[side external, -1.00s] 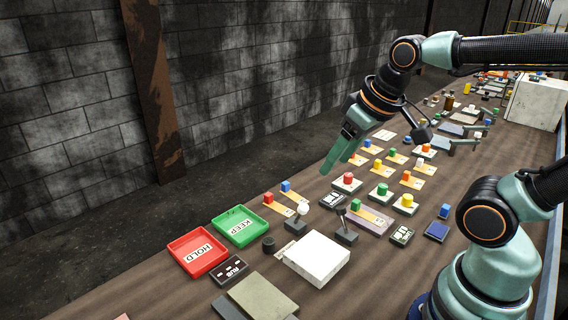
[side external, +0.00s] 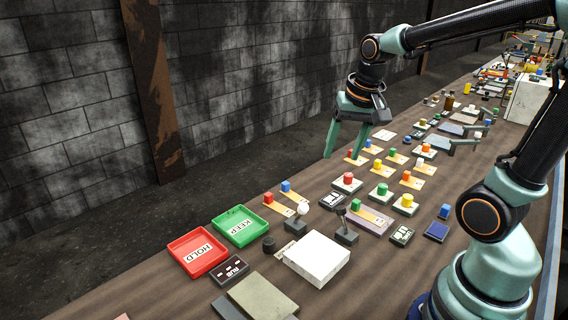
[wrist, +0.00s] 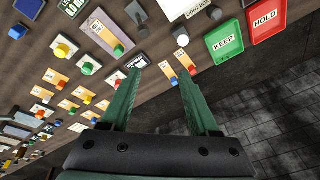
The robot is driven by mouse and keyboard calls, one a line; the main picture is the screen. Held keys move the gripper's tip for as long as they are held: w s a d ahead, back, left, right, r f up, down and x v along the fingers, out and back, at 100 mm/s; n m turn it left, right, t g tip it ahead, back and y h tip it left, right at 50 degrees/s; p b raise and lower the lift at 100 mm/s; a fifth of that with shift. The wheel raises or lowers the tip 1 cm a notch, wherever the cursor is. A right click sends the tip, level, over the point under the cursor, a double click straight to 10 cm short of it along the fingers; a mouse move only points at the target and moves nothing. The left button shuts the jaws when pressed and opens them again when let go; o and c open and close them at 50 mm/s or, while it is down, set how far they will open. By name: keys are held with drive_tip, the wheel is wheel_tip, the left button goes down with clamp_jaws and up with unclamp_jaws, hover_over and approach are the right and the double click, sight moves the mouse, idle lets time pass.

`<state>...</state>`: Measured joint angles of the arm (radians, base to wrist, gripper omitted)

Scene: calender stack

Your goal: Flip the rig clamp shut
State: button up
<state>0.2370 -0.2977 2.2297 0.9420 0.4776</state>
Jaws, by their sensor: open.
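My gripper (side external: 343,153) is open and empty, with its green fingers pointing down above the far edge of the bench. In the wrist view its fingers (wrist: 161,76) are spread apart, with nothing between them but cards and bench below. No part is clearly marked as the rig clamp. A black base with an upright lever (side external: 346,230) stands near the bench's middle; it also shows at the top of the wrist view (wrist: 136,13). Next to it is a dark block with a white round knob (side external: 298,222). My gripper is apart from both.
A green KEEP tray (side external: 240,226) and a red HOLD tray (side external: 198,252) lie at the near left. A white box (side external: 317,258) lies right of them. Several cards and coloured buttons, including a red button (side external: 348,178), crowd the bench. A block wall stands behind.

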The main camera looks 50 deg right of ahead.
sight(356, 202)
drive_tip(key=w+d+f+m+g, duration=0.1)
drive_tip(key=d+f+m+g, duration=0.2)
drive_tip(key=d+f+m, duration=0.7)
drive_tip(key=shift+y, duration=0.4)
drive_tip(key=f, duration=0.3)
drive_tip(key=d+f, duration=0.1)
drive_tip(key=f, duration=0.6)
drive_tip(key=shift+w+d+f, duration=0.1)
drive_tip(key=shift+d+f, duration=0.05)
drive_tip(key=shift+d, duration=0.1)
wheel_tip(356, 202, up, 21)
drive_tip(key=s+d+n, duration=0.3)
drive_tip(key=d+n, duration=0.1)
drive_tip(key=d, duration=1.1)
drive_tip(key=shift+d+f, duration=0.35)
drive_tip(key=shift+a, duration=0.1)
